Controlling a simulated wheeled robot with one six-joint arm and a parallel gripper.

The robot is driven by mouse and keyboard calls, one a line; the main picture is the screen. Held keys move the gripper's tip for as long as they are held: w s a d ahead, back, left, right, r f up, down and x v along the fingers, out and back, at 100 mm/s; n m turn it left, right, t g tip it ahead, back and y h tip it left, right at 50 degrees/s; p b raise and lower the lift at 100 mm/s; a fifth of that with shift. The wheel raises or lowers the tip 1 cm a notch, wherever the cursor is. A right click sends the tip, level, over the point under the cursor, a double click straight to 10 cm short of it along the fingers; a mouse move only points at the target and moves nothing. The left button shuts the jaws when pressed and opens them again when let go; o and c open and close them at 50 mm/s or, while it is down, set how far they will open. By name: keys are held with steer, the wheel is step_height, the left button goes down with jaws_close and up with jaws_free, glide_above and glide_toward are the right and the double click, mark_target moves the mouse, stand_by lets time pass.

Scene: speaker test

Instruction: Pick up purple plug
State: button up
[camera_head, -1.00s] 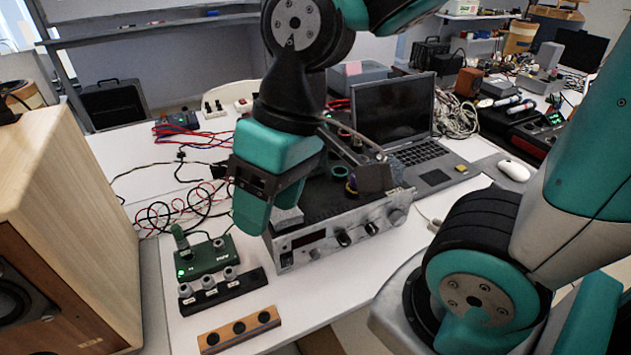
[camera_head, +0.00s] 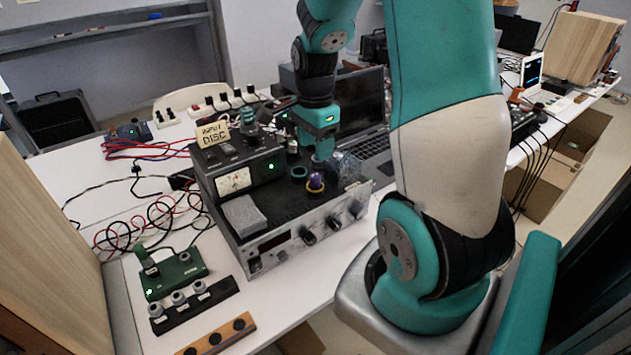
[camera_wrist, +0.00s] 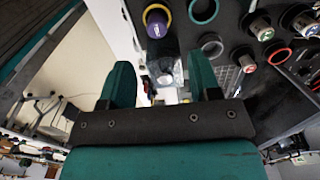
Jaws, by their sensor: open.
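The purple plug (camera_head: 316,181) stands upright on the dark top of the silver instrument box, with a yellow ring around its lower part. In the wrist view the purple plug (camera_wrist: 157,23) and its yellow ring show at the top, beyond the fingertips and a little left of the middle between them. My gripper (camera_head: 321,152) is above and close to the plug in the head view. Its two teal fingers (camera_wrist: 161,80) are apart, with nothing held between them. Whether a finger touches the plug cannot be told.
A green ring (camera_head: 299,172) lies left of the plug. A clear glass-like object (camera_head: 347,167) stands right of it. A grey block (camera_head: 243,215) lies at the box's front left. A meter unit (camera_head: 236,181) stands behind. An open laptop (camera_head: 361,103) is behind right.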

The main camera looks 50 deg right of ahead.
mark_target(315, 175)
step_height(315, 175, down, 4)
steer(key=shift+r, duration=0.15)
steer(key=shift+s+a+f+p, duration=0.1)
steer(key=shift+f+p, duration=0.05)
steer(key=shift+f, duration=1.2)
steer(key=shift+s+f+p, duration=0.1)
steer(key=shift+f+p, duration=0.05)
steer(key=shift+f, duration=1.2)
steer(key=c, duration=1)
steer(key=shift+r, duration=0.1)
